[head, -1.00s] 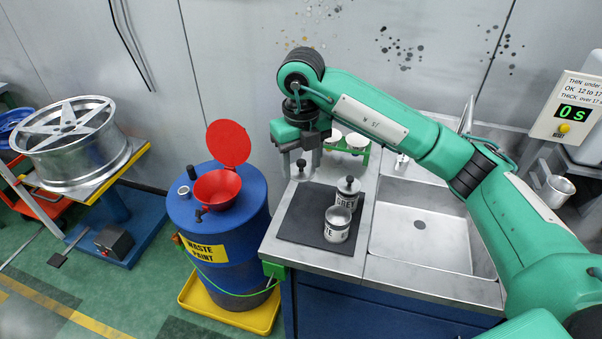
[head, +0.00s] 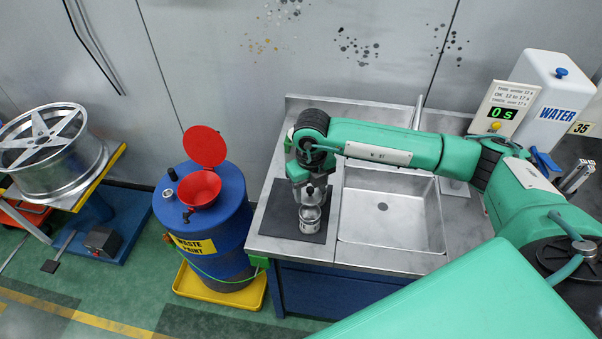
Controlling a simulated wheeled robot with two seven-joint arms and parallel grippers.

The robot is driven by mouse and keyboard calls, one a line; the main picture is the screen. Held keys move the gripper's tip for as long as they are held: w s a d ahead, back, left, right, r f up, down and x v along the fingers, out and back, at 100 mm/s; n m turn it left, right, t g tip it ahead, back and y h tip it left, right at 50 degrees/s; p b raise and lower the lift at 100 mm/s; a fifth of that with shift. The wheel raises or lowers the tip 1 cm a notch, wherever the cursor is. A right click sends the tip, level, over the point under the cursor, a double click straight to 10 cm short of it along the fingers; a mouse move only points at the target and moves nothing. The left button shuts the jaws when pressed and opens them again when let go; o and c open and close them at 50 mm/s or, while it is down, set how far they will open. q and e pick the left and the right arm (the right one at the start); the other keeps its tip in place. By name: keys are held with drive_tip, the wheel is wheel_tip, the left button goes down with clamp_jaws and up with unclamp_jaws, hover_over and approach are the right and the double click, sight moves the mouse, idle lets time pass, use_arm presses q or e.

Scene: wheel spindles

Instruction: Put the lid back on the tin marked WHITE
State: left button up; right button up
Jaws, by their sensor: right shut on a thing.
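A small metal tin (head: 310,221) stands upright on the dark mat (head: 278,215) beside the sink. Its label is too small to read now. My right gripper (head: 312,196) is right over and behind this tin, seen from above, shut on what appears to be the lid by its knob. The lid itself is mostly hidden by the gripper, and I cannot tell whether it touches the tin. The other tin, marked GREY in the earlier picture, is hidden or nearly hidden behind the gripper. My left gripper is not in view.
A steel sink (head: 392,215) is right of the mat. A blue waste paint drum (head: 225,225) with a red funnel (head: 200,188) stands left of the counter. A timer display (head: 500,113) reads 0 s. A white water container (head: 558,95) stands at the right.

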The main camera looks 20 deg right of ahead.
drive_tip(key=shift+s+d+f+b, duration=0.1)
drive_tip(key=shift+f+b, duration=0.8)
drive_tip(key=shift+f, duration=1.3)
wheel_tip(320, 180, down, 2)
drive_tip(key=shift+f+b, duration=0.1)
drive_tip(key=shift+b, duration=0.9)
drive_tip(key=shift+b, duration=0.5)
drive_tip(key=shift+f+b, duration=0.15)
drive_tip(key=shift+b, duration=0.5)
idle(0.4)
drive_tip(key=o, duration=1.5)
